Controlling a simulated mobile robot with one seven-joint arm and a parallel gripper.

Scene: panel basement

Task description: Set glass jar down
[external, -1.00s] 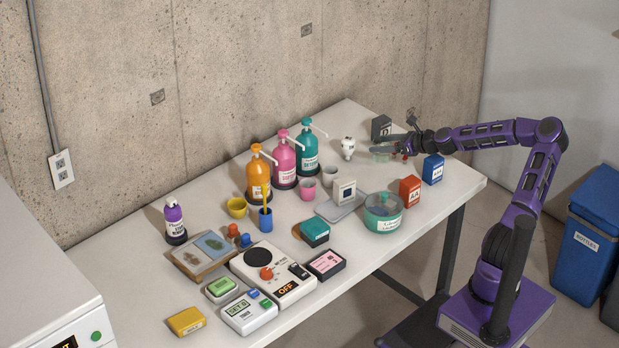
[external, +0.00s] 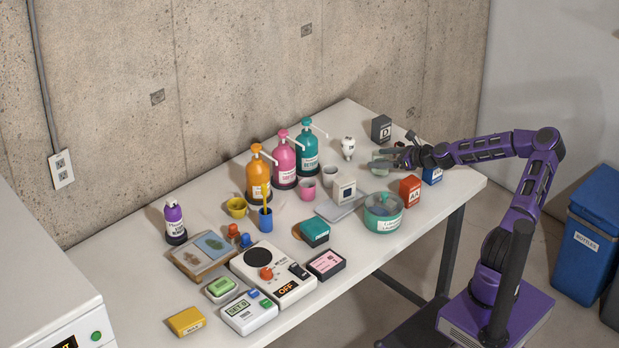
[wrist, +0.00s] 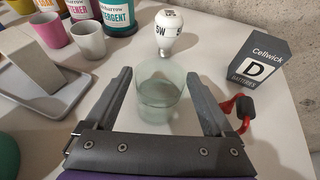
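The glass jar (wrist: 160,92) is clear, pale green and upright, with an open rim. In the external view the glass jar (external: 378,168) is small and partly hidden by my gripper (external: 384,159), low over the far right part of the table (external: 452,186). I cannot tell for certain whether its base touches the tabletop.
A white bulb (wrist: 167,22) stands just behind the jar, and a dark D battery box (wrist: 254,64) behind it to the right. A grey cup (wrist: 88,40) and a tray (wrist: 72,86) are to the left. A red AA box (external: 410,190) and a lidded teal-banded bowl (external: 383,213) stand toward the front.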

